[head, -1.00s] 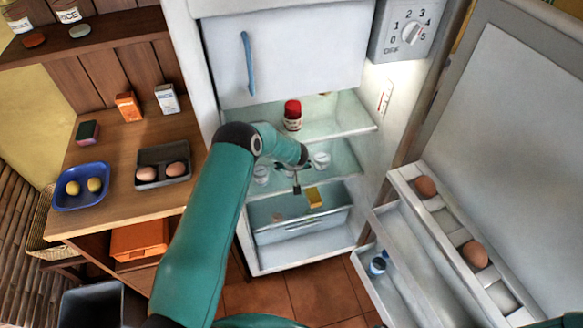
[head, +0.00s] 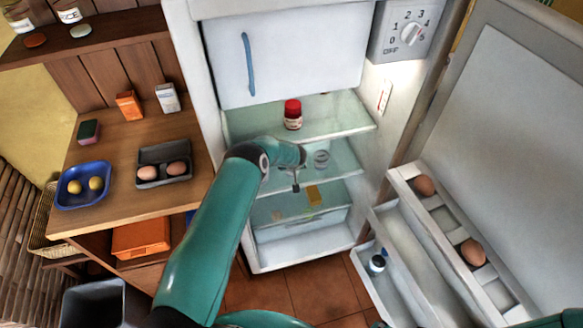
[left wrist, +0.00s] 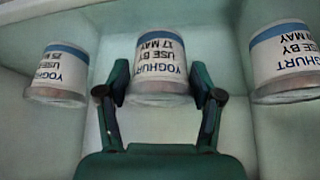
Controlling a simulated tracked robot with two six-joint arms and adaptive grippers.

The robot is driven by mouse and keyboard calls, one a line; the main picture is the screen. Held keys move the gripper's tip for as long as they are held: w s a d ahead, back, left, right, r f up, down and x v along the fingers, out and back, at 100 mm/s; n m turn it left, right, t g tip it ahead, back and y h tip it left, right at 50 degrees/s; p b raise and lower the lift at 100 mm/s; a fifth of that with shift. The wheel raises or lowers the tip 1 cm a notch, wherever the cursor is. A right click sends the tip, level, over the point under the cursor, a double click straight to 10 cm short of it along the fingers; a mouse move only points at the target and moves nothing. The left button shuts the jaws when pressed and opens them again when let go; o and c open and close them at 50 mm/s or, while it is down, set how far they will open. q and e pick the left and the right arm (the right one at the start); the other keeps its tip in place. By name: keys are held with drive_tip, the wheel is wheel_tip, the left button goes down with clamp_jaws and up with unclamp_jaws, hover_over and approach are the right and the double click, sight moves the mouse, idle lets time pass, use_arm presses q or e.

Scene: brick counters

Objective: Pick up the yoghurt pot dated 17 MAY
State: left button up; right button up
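The yoghurt pot labelled USE BY 17 MAY (left wrist: 160,62) is the middle of three white, blue-banded pots in the left wrist view; its label appears upside down. My left gripper (left wrist: 159,84) is open, a finger on either side of this pot's picture, with small gaps. I cannot tell how far the fingers reach along it. A 25 MAY pot (left wrist: 62,68) is on the left; another pot (left wrist: 284,62) on the right has its day partly cut off. In the head view my left arm reaches into the fridge and hides most pots; one pot (head: 321,159) shows. My right gripper is not in view.
A red-lidded jar (head: 292,114) stands on the shelf above. A wooden counter (head: 120,150) is on the left.

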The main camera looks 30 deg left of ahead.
use_arm(q)
drive_tip(key=c, duration=0.5)
drive_tip(key=shift+c, duration=0.4)
drive_tip(key=shift+r, duration=0.15)
